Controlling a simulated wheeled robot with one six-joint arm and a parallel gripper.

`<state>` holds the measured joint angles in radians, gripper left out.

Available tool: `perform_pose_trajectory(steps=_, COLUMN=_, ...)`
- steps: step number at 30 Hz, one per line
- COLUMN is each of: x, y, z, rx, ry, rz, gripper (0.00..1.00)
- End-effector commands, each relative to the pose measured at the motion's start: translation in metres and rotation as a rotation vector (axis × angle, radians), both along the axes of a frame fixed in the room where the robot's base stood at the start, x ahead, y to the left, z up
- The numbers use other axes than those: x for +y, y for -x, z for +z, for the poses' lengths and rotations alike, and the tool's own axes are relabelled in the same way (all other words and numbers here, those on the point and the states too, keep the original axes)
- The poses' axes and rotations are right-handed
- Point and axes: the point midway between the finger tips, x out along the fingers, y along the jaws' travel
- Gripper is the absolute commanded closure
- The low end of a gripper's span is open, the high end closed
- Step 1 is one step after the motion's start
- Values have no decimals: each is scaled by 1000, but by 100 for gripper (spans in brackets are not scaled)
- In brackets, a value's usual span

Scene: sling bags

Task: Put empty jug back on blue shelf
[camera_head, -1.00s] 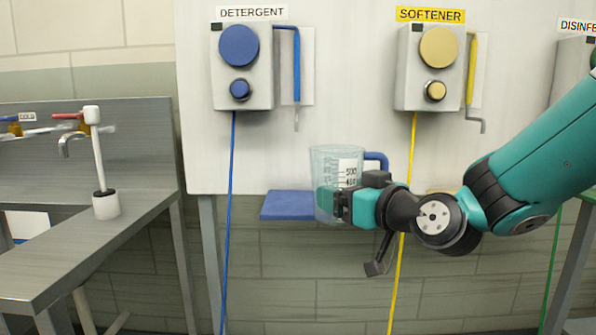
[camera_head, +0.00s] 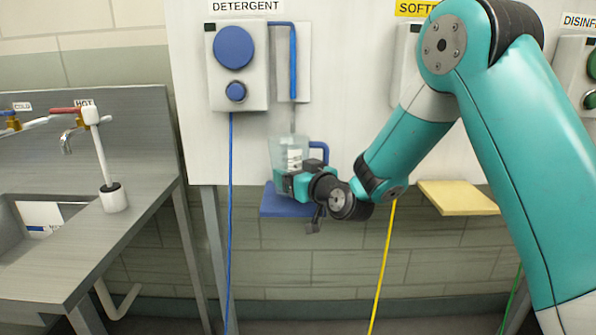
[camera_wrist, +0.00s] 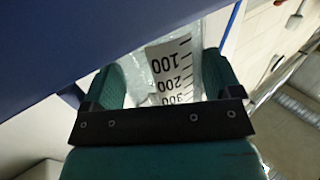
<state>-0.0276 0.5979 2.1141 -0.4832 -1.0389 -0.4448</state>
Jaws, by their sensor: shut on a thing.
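The clear jug (camera_head: 288,157) has a blue handle and a printed measuring scale. It looks empty and upright in the head view. My gripper (camera_head: 290,184) is shut on the jug's lower part. The jug is at the blue shelf (camera_head: 285,208), below the detergent dispenser; whether its base touches the shelf, I cannot tell. In the wrist view the jug's scale (camera_wrist: 172,70) shows between my gripper's fingers (camera_wrist: 165,90), and a large blue surface fills the upper left.
The detergent dispenser (camera_head: 238,65) and its blue pipe (camera_head: 293,60) are above the jug. A yellow shelf (camera_head: 457,198) is to the right. A blue hose (camera_head: 230,240) hangs left of the blue shelf. A metal sink counter (camera_head: 130,220) stands at the left.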

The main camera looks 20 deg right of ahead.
Motion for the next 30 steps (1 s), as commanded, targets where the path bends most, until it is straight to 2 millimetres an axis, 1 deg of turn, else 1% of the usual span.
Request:
perform_pose_trajectory(steps=1, x=-2, y=2, z=-11, rx=8, ry=-1, rz=-3, gripper=73)
perform_pose_trajectory(steps=2, x=-2, y=2, z=-13, rx=8, ry=-1, rz=-2, gripper=73)
perform_pose_trajectory(steps=12, x=-1, y=2, z=-16, rx=5, ry=1, rz=-2, gripper=73)
perform_pose_trajectory(steps=13, x=-1, y=2, z=-15, rx=6, ry=2, rz=-2, gripper=11)
perform_pose_trajectory(steps=14, x=-1, y=2, z=-15, rx=6, ry=2, rz=-2, gripper=4)
perform_pose_trajectory(steps=15, x=-2, y=2, z=-15, rx=6, ry=2, rz=-2, gripper=0)
perform_pose_trajectory(steps=23, x=-2, y=3, z=-12, rx=6, ry=1, rz=-2, gripper=0)
perform_pose_trajectory(steps=26, x=-5, y=13, z=-16, rx=6, ry=0, rz=-3, gripper=0)
perform_pose_trajectory(steps=29, x=-11, y=32, z=-17, rx=5, ry=-2, rz=-5, gripper=0)
perform_pose_trajectory(steps=30, x=-13, y=40, z=-18, rx=4, ry=-1, rz=-5, gripper=0)
